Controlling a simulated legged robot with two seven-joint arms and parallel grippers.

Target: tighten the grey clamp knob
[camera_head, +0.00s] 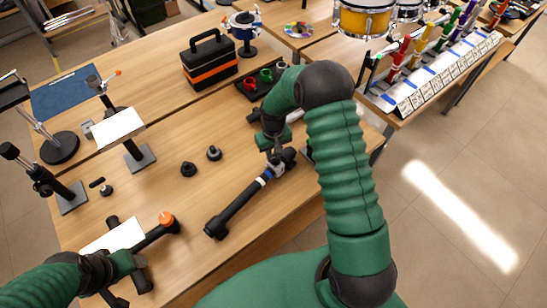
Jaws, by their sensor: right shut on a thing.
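A black rod (235,207) lies slantwise on the wooden table in front of me, with a white and blue band near its upper end. A small grey clamp knob (278,170) shows at that end, partly hidden by my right gripper. My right gripper (275,156) comes down on it from above and is shut on it. My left gripper (130,262) is at the lower left, beside a black stand with an orange-ended bar (160,230) and a white card (113,237). Its fingers are not clear against the black stand.
Two small black knobs (189,169) lie mid-table. Stands with a white card (117,127) are at the left. A black and orange toolbox (209,62) and a tray of coloured cups (262,80) stand behind. The table's right edge is close to my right arm.

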